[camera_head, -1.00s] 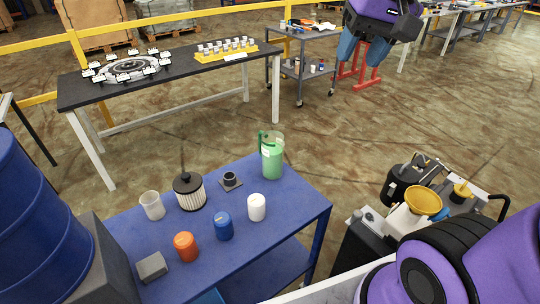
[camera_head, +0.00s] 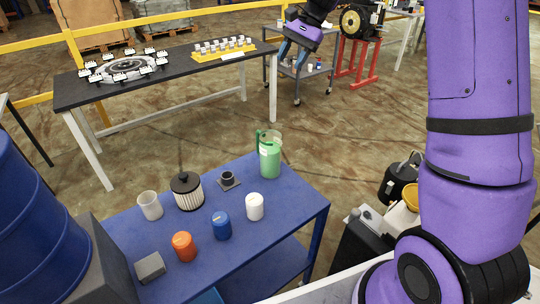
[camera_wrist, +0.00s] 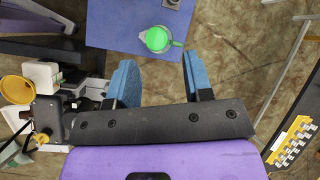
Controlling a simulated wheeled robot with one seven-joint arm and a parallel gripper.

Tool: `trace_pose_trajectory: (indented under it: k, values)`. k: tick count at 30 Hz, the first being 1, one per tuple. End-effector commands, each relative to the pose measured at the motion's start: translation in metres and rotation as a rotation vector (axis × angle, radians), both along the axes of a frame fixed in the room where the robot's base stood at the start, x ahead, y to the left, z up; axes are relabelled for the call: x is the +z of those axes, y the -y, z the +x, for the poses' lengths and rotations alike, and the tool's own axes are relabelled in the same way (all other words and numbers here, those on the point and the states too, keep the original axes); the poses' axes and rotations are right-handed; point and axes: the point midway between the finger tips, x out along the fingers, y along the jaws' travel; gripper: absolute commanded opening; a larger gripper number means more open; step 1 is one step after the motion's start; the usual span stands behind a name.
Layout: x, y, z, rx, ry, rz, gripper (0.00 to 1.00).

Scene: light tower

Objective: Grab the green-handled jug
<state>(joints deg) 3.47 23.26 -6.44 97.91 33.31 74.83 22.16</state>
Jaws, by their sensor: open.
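The green-handled jug (camera_head: 270,158) stands upright at the far right corner of the blue table (camera_head: 285,195). It is clear with green contents, and its green handle is on the left side in the head view. In the wrist view the jug (camera_wrist: 157,39) shows from above, near the table's edge, with its handle pointing right. My gripper (camera_head: 291,55) has blue fingers and hangs well above and beyond the jug in the head view. In the wrist view the fingers (camera_wrist: 158,75) are wide apart with nothing between them. The jug lies ahead of them, not between them.
On the blue table are a black-lidded filter (camera_head: 187,192), a clear cup (camera_head: 150,206), a small black part (camera_head: 228,179), white (camera_head: 254,207), blue (camera_head: 221,226) and orange (camera_head: 184,246) containers, and a grey block (camera_head: 150,267). A black table (camera_head: 170,78) stands behind, with free floor between.

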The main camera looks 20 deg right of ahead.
Motion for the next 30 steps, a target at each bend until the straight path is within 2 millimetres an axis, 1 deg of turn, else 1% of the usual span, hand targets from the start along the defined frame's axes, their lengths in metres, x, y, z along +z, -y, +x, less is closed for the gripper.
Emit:
trace_pose_trajectory:
  k: [1, 5, 6, 11, 15, 21, 24, 27, 30]
  values:
    - [-0.016, 0.002, 0.014, -0.02, -0.03, 0.016, 0.47]
    - [-0.05, 0.005, 0.044, -0.073, -0.104, 0.063, 0.47]
    - [-0.061, 0.006, 0.052, -0.089, -0.128, 0.076, 0.47]
    - [-0.11, 0.009, 0.083, -0.151, -0.217, 0.131, 0.47]
    - [-0.157, 0.012, 0.106, -0.2, -0.296, 0.176, 0.47]
    - [-0.225, 0.016, 0.128, -0.265, -0.403, 0.235, 0.47]
    - [-0.252, 0.017, 0.134, -0.288, -0.443, 0.258, 0.47]
    - [-0.269, 0.017, 0.137, -0.303, -0.47, 0.275, 0.47]
    - [-0.278, 0.017, 0.138, -0.31, -0.484, 0.282, 0.47]
